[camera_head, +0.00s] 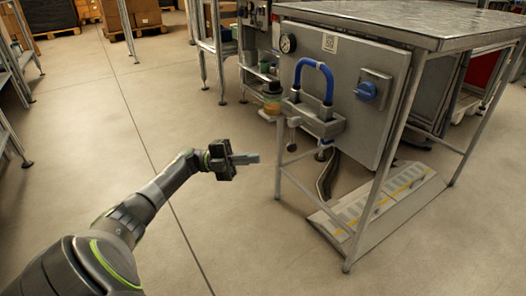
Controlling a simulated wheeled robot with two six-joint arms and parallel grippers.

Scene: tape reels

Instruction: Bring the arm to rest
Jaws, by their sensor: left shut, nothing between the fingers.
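My left arm comes in from the lower left of the head view and reaches out over open floor. Its gripper (247,159) is shut and empty, with the fingers pointing right toward the near leg of a metal table. In the picture the fingertips end a little left of that leg; I cannot tell the distance in depth. My right gripper is not in view.
Boxes (132,13) stand on pallets behind. The floor (95,135) at left is clear.

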